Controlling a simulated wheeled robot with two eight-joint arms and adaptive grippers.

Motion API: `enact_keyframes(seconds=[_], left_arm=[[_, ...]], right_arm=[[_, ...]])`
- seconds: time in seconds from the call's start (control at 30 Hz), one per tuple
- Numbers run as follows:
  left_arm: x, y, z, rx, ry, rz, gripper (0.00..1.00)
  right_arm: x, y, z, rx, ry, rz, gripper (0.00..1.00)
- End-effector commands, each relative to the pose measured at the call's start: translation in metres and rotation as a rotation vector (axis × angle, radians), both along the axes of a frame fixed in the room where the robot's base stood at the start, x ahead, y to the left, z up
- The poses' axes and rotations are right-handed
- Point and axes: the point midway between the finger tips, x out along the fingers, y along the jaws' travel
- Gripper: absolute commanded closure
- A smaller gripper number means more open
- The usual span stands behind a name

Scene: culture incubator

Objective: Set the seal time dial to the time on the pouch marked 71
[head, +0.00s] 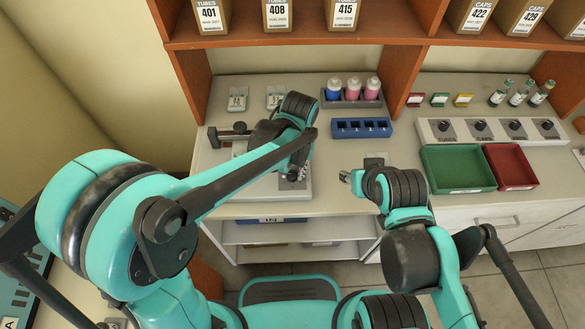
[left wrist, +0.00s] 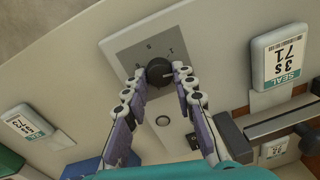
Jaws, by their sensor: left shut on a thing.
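My left gripper (left wrist: 160,78) is shut on the knob, one finger on each side. In the left wrist view the pouch marked 71 (left wrist: 278,58) lies at the upper right; its label reads 3s and SEAL. In the head view my left gripper (head: 292,174) is over the front of the sealer base (head: 302,194), and the arm hides the dial. My right gripper (head: 347,177) hangs to the right, apart from the sealer; its jaw opening is unclear.
Other labelled pouches lie near, one at the left wrist view's left (left wrist: 28,122). A blue rack (head: 361,128), a bottle holder (head: 353,103), a green tray (head: 457,168) and a red tray (head: 511,166) stand to the right. Shelf uprights rise behind the bench.

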Motion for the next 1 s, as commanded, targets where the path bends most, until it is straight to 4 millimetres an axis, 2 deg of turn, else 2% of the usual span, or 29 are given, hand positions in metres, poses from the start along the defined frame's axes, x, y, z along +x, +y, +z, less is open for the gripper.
enact_keyframes(seconds=[0.6,1.0], left_arm=[[-0.002,-0.001,0.000,-0.001,0.001,-0.580,1.00],[-0.003,-0.001,0.000,-0.001,0.000,-0.854,1.00]], right_arm=[[0.000,0.000,0.009,0.000,0.000,0.000,0.60],[0.000,0.000,0.012,0.000,0.000,0.000,0.60]])
